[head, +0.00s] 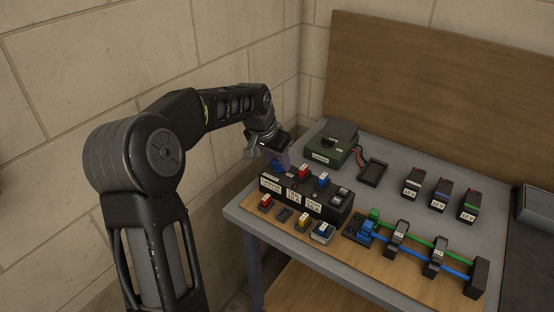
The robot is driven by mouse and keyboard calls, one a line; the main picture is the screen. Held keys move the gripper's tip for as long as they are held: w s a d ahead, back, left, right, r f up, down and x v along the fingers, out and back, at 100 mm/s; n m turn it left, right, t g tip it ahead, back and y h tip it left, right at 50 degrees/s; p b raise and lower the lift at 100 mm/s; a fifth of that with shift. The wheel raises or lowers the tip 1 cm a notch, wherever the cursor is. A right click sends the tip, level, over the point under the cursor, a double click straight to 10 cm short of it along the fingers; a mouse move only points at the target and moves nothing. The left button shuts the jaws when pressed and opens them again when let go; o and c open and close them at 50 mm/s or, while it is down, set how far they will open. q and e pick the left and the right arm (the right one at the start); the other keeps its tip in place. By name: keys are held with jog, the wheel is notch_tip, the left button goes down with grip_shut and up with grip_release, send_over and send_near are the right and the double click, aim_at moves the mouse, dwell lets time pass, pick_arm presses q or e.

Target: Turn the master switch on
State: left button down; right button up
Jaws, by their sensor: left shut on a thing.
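The black labelled box (306,201) stands near the left front of the grey workbench. A grey switch-like part (341,196) sits at its right end; I cannot tell for sure that it is the master switch or which way it is set. My left gripper (278,159) reaches down over the box's left end. It is shut on a small blue block (283,165), partly hidden by the fingers. I cannot tell whether that block is seated in the box or just above it. A red block (303,172) and another blue block (323,179) stand on the box's top. My right gripper is not in view.
Small coloured blocks lie in front of the box, including a red one (265,201). A board with green and blue tubes (424,245) is at right front. A green case (330,148) and black tray (373,172) are behind. Several labelled black blocks (440,194) stand at back right.

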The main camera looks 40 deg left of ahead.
pick_arm(q)
jog(key=shift+n+b, duration=0.3)
jog(key=shift+n, duration=0.1)
jog(key=n+y+b, duration=0.1)
jog(key=n, duration=0.1)
jog(key=n+y+b, duration=0.1)
jog(key=n, duration=0.1)
jog(key=shift+w+d+f, duration=0.1)
jog(key=shift+d, duration=0.1)
jog(key=n+g+y+b, duration=0.1)
jog(key=n+b, duration=0.1)
jog(key=n, duration=0.2)
jog(key=shift+n, duration=0.4)
jog(key=n, duration=0.1)
jog(key=n+g+y, duration=0.1)
jog(key=n, duration=0.1)
jog(key=shift+w+d+n+g, duration=0.1)
jog(key=shift+w+n+g, duration=0.05)
jog(key=shift+n+g, duration=0.15)
jog(key=n+g, duration=0.1)
jog(key=n, duration=0.1)
jog(key=n+p, duration=0.1)
jog(key=n, duration=0.1)
jog(key=shift+w+r+n+g+y, duration=0.1)
jog(key=shift+r+n+g+y, duration=0.1)
jog(key=shift+n+g+y, duration=0.15)
jog(key=c, duration=0.8)
grip_release()
jog(key=shift+c, duration=0.2)
